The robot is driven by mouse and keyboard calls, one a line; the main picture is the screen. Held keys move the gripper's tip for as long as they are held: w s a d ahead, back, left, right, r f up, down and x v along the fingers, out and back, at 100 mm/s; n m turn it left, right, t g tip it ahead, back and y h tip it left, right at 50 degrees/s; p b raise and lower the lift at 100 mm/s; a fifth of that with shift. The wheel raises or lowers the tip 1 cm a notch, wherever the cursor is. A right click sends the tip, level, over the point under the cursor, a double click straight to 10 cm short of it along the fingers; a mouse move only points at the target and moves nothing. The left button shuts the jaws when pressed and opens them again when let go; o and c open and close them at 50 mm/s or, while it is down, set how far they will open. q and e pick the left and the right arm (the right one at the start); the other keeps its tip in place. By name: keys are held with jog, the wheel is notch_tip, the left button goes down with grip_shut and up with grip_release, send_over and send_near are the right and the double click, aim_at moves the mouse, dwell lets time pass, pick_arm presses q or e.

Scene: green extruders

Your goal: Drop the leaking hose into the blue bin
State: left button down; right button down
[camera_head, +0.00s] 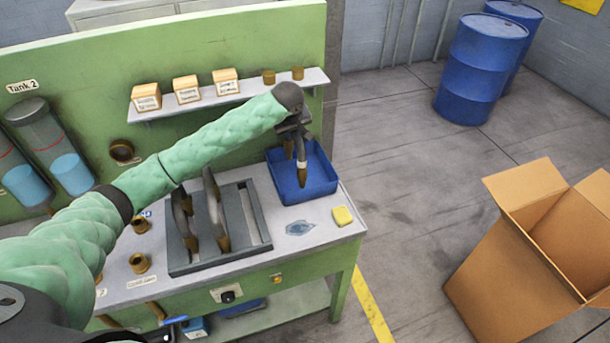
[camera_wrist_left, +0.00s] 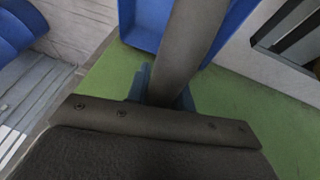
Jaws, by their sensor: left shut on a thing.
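My left gripper (camera_head: 293,133) is at the end of the left arm, above the blue bin (camera_head: 326,178) at the back right of the workbench. It is shut on a dark grey hose (camera_head: 301,151) with a brownish end (camera_head: 302,177), which hangs down over the bin. In the left wrist view the hose (camera_wrist_left: 187,45) runs up between the fingers, with part of the blue bin (camera_wrist_left: 147,22) behind it. Whether the hose touches the bin floor cannot be told. My right gripper is not in view.
A dark tray (camera_head: 262,246) with other hoses (camera_head: 215,205) lies left of the bin. A puddle (camera_head: 300,228) and yellow sponge (camera_head: 342,215) lie in front. A shelf (camera_head: 235,98) with small boxes is behind. A cardboard box (camera_head: 510,285) and blue barrels (camera_head: 478,70) stand at right.

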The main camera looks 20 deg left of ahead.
pick_arm(q)
jog(key=shift+f, duration=1.6)
jog(key=c, duration=1.1)
grip_release()
